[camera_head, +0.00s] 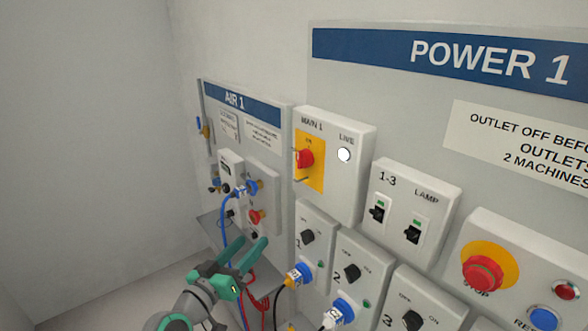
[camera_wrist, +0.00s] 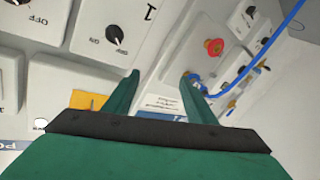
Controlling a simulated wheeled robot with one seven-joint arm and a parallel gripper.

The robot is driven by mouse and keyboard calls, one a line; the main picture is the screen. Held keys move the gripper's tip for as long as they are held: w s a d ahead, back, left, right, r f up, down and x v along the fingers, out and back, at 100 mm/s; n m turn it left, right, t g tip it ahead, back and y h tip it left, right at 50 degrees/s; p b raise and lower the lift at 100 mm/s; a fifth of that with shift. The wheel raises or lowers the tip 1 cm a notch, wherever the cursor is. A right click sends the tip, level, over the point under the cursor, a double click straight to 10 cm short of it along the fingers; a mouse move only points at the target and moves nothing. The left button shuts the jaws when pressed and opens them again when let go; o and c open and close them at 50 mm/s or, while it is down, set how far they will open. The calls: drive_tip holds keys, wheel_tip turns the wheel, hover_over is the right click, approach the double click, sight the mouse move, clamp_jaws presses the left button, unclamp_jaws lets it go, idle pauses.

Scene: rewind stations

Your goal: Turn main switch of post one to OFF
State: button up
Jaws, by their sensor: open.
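The main switch (camera_head: 305,158) is a red rotary handle on a yellow plate, on the grey MAIN 1 box (camera_head: 335,190) under the POWER 1 sign. In the head view an ON-like label sits above the handle; its exact setting is too small to tell. A white LIVE lamp (camera_head: 344,155) beside it looks bright. In the wrist view only part of the yellow plate (camera_wrist: 88,101) shows behind my gripper (camera_wrist: 160,84); the handle is hidden. My gripper (camera_head: 251,246), with green fingers, is open and empty, below and left of the switch, apart from it.
The AIR 1 panel (camera_head: 270,110) with a red knob (camera_head: 257,217) and blue hose (camera_head: 225,205) is left of the switch. Outlet boxes with black knobs and blue plugs (camera_head: 300,273) are below it. A red stop button (camera_head: 482,273) is at right.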

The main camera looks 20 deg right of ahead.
wheel_tip(320, 180, up, 12)
drive_tip(key=d+r+m+g+h, duration=0.1)
drive_tip(key=m+g+h, duration=0.2)
drive_tip(key=m, duration=0.2)
drive_tip(key=m+g+h, duration=0.1)
drive_tip(key=m+g, duration=0.2)
drive_tip(key=m, duration=0.1)
approach(298, 162)
drive_tip(key=x, duration=0.9)
drive_tip(key=shift+r, duration=0.1)
drive_tip(key=c, duration=1.1)
drive_tip(key=shift+o, duration=0.3)
